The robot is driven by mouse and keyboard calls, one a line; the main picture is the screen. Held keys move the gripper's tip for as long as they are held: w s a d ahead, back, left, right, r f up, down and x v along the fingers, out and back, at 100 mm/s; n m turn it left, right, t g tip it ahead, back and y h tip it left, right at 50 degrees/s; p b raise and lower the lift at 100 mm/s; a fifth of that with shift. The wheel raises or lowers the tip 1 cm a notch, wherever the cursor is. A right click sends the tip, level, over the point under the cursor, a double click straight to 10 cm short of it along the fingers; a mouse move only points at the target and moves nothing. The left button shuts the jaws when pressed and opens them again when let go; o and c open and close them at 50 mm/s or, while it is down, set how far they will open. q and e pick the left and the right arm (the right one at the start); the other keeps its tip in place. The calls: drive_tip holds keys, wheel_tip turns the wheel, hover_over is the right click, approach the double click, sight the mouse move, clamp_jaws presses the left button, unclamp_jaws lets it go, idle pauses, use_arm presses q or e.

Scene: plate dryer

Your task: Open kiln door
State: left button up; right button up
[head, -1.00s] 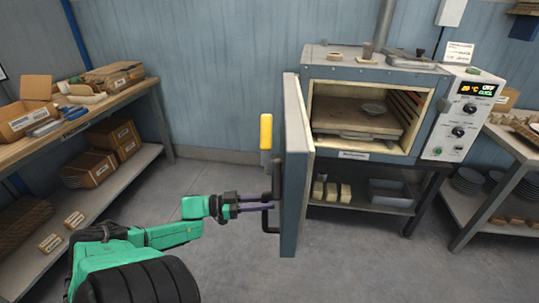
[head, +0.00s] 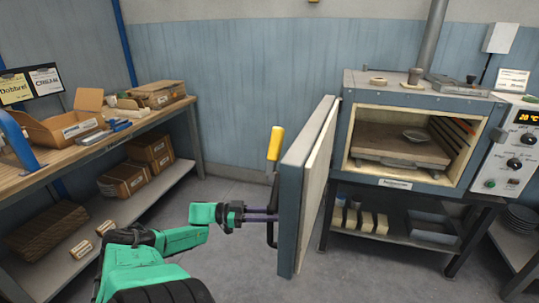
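The kiln (head: 405,185) stands at the right with its chamber open to view. Its door (head: 291,215) is swung out to the left of the opening, and its pale inner face shows. A black handle (head: 270,236) is on the door's outer face, below a yellow-gripped lever (head: 275,143). My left gripper (head: 274,214) reaches in from the left with its thin purple fingers at the handle. They appear closed around the handle bar, though the contact is partly hidden. My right gripper is not in view.
A shelf bench (head: 150,128) with boxes runs along the left. Another rack (head: 515,250) with plates is at the lower right. A small dish (head: 416,134) lies inside the kiln chamber. The floor (head: 225,265) left of the door is clear.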

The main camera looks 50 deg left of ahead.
use_arm(q)
drive_tip(key=o, duration=0.4)
drive_tip(key=shift+w, duration=0.1)
drive_tip(key=shift+a, duration=0.1)
drive_tip(key=b+v, duration=0.4)
drive_tip(key=v, duration=1)
drive_tip(key=shift+s+a, duration=0.2)
